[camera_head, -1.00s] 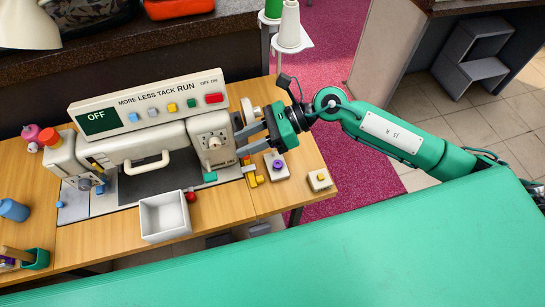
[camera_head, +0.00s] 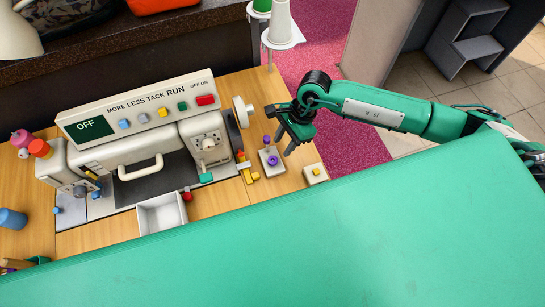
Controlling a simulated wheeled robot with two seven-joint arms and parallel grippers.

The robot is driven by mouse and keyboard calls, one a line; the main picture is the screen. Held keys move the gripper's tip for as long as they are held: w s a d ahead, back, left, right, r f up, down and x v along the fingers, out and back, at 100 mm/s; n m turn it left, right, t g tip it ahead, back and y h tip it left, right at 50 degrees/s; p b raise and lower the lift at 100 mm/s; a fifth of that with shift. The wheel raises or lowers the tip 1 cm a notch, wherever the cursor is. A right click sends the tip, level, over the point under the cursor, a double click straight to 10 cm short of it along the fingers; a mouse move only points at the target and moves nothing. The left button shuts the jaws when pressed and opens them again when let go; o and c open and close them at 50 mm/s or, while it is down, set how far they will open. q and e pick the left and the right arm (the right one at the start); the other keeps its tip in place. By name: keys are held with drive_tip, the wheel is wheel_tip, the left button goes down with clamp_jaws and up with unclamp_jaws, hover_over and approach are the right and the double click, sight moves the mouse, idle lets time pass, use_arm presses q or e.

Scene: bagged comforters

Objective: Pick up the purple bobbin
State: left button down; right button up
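A purple bobbin (camera_head: 272,160) sits on a small pale block (camera_head: 269,169) at the right end of the wooden table. A second small purple piece (camera_head: 267,139) shows just behind it; I cannot tell whether it belongs to the same stand. My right gripper (camera_head: 284,145) is just right of and above the block, its fingers pointing down and apart, with nothing visible between them. It looks clear of the bobbin, though the exact height is hard to judge. My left gripper is out of view.
The sewing machine (camera_head: 162,160) with its button panel stands left of the block. Yellow pieces (camera_head: 248,176) lie beside the block. A second pale block with a yellow top (camera_head: 315,173) is to the right. A green surface (camera_head: 300,245) fills the foreground.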

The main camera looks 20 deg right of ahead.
sight(273, 160)
drive_tip(key=p+x, duration=0.1)
drive_tip(key=x, duration=0.1)
drive_tip(key=p+x, duration=0.2)
drive_tip(key=x, duration=0.1)
drive_tip(key=shift+s+a+r, duration=0.1)
drive_tip(key=shift+s+a, duration=0.15)
drive_tip(key=shift+a, duration=0.15)
drive_tip(key=shift+f, duration=0.3)
drive_tip(key=c, duration=0.7)
